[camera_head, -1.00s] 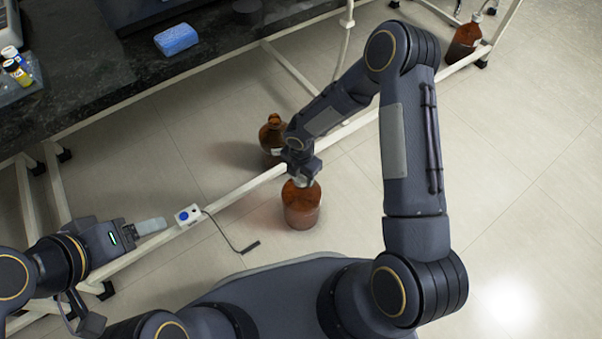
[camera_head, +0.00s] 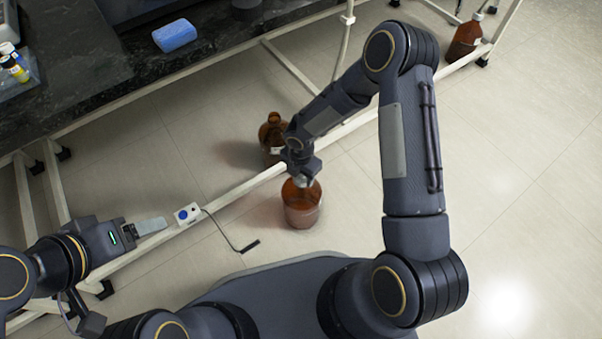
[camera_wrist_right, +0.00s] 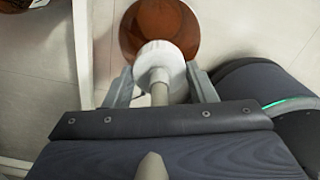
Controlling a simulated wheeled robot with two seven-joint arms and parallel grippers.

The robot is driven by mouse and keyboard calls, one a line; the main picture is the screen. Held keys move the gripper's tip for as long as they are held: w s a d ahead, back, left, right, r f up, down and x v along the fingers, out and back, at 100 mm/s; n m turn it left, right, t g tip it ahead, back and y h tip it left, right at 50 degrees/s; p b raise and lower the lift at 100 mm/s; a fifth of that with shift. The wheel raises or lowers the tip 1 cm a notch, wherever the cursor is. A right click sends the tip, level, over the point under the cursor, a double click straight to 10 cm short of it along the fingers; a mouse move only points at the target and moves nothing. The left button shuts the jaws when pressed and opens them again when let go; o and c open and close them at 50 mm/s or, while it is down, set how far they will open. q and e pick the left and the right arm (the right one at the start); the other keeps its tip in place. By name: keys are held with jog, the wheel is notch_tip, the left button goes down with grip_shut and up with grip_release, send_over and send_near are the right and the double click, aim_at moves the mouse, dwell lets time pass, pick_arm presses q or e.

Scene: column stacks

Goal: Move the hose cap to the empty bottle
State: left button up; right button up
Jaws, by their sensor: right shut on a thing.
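My right gripper (camera_head: 303,180) is shut on the white hose cap (camera_wrist_right: 160,63), with a finger on either side of it in the right wrist view. A pale hose runs from the cap toward the wrist. The cap is over the top of a brown bottle (camera_head: 301,210) standing upright on the floor. The bottle also shows beyond the cap in the right wrist view (camera_wrist_right: 160,22). The cap hides its mouth, and I cannot tell whether they touch. My left gripper (camera_head: 151,226) is at the left, away from the bottles; its finger gap is not clear.
A second brown bottle (camera_head: 268,131) stands just behind, partly hidden by my right arm. A third (camera_head: 464,41) stands at the upper right. A pale frame rail (camera_head: 236,188) runs past the bottles. A small box with a blue button (camera_head: 187,214) is near my left gripper.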

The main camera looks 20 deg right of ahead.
dwell(0.3)
jog(key=o, duration=1)
jog(key=shift+o, duration=0.2)
jog(key=shift+r, duration=0.1)
notch_tip(320, 180, up, 6)
jog(key=p, duration=0.3)
jog(key=shift+r, duration=0.8)
